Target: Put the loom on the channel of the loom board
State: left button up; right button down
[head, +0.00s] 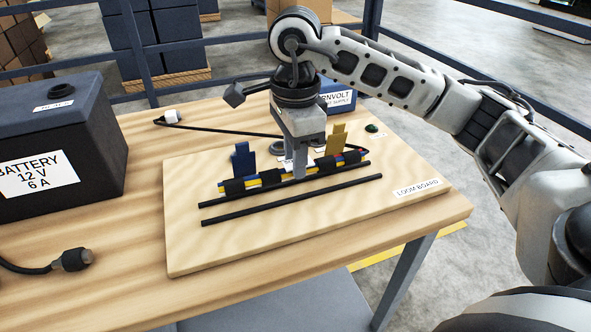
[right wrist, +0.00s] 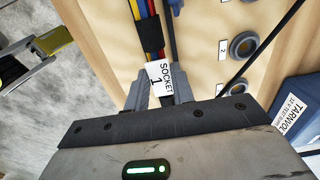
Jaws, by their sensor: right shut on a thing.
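The loom (head: 290,178) is a bundle of yellow, blue and red wires with black wraps. It lies lengthwise just behind the rear black rail in the head view; whether it touches the board is unclear. Two parallel black rails mark the channel (head: 285,200) on the pale wooden loom board (head: 300,238); the strip between them looks empty. My right gripper (head: 300,172) points down and is shut on the loom near its middle. In the right wrist view the loom (right wrist: 150,28) runs up from between the fingers (right wrist: 160,97).
A blue upright piece (head: 243,160) and a yellow one (head: 336,139) stand behind the loom. A black battery (head: 55,140) stands at left, a blue supply box (head: 338,97) behind. A cable with a white plug (head: 171,117) runs behind the board. A black connector (head: 75,260) lies front left.

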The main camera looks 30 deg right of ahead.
jog(key=shift+w+d+f, duration=0.1)
jog(key=shift+f, duration=1.6)
jog(key=shift+f, duration=0.15)
jog(key=c, duration=1.2)
grip_release()
notch_tip(320, 180, up, 12)
jog(key=shift+r+p, duration=0.2)
jog(key=shift+p, duration=0.7)
jog(key=shift+f, duration=0.1)
